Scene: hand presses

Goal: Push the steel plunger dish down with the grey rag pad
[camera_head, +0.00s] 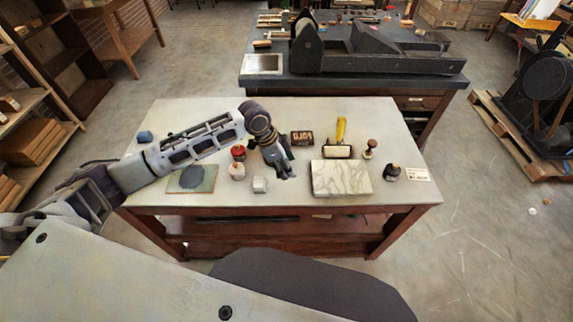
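My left gripper (284,175) points down over the table's middle, its fingertips apart and nothing seen between them. A small pale grey block (260,185), perhaps the rag pad, lies just left of the gripper, apart from it. A red can (238,152) stands beyond it, up and left, with a small white pot (237,171) in front. The steel plunger dish is too small to make out for certain; it may be on the red can. My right gripper is not in view.
On the pale table (300,108) are a green board with a dark disc (192,178), a marble slab (341,178), a yellow-handled roller (340,135), a lettered block (302,138), a wooden-handled stamp (370,148) and a dark pot (392,172).

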